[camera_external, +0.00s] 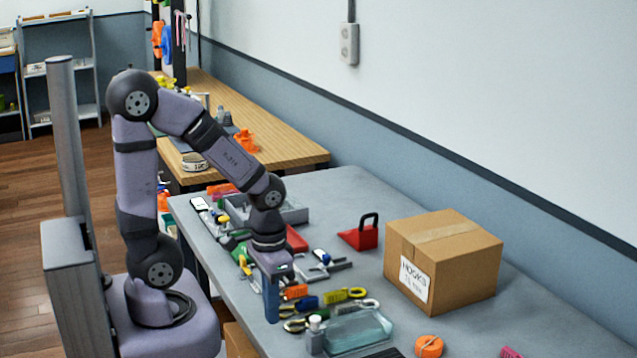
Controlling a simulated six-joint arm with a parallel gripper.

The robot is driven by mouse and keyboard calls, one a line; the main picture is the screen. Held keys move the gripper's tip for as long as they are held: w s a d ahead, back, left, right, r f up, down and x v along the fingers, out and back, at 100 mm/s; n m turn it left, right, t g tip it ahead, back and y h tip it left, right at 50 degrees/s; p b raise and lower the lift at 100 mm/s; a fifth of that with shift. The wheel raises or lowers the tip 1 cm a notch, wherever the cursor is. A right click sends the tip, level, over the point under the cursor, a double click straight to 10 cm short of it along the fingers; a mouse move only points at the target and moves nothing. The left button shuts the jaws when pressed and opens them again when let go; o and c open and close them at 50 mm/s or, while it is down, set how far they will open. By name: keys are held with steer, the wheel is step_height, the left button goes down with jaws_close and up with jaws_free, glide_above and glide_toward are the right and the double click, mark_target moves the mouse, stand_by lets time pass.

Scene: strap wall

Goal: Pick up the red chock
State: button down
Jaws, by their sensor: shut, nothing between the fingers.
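The red chock (360,235) is a wedge with a black loop handle on top. It stands on the grey table, left of the cardboard box and apart from it. My gripper (271,312) points down near the table's front edge, to the left of the chock and closer to the camera. Its blue fingers are shut with nothing between them. The chock is in clear view and nothing touches it.
A cardboard box (443,262) labelled HOOKS stands right of the chock. Colourful straps and clips (345,295), a clear glass-like tray (358,330) and an orange roll (429,346) lie near my gripper. Bare table (345,190) lies behind the chock.

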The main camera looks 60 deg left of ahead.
steer(key=c, duration=2.5)
jaws_free()
steer(key=o, duration=0.8)
steer(key=shift+c, duration=0.2)
